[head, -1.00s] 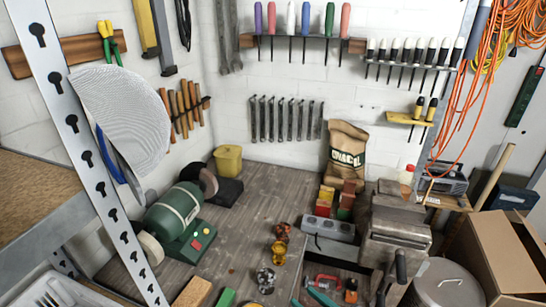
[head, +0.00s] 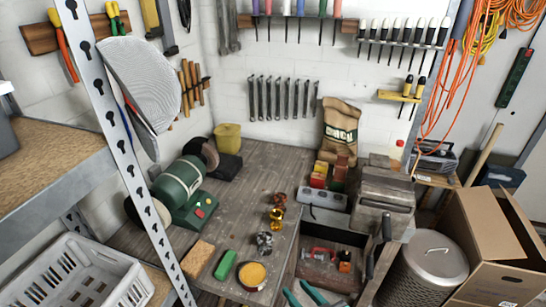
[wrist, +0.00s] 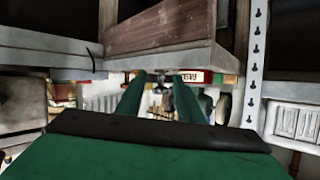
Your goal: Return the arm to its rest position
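My gripper (head: 303,293) shows at the bottom edge of the head view as two teal fingers, partly cut off by the frame. It is in front of the workbench's near edge in the picture. In the wrist view the two green fingers (wrist: 160,98) point forward with a clear gap between them. I see nothing held between them. Most of my arm is out of view, so its overall pose cannot be told.
A workbench (head: 265,185) carries a green grinder (head: 178,185), a vise (head: 386,200) and a yellow tin (head: 251,274). A metal bin (head: 432,268) and cardboard box (head: 497,238) stand right. A keyhole upright (head: 118,145) and white crate (head: 75,276) are left.

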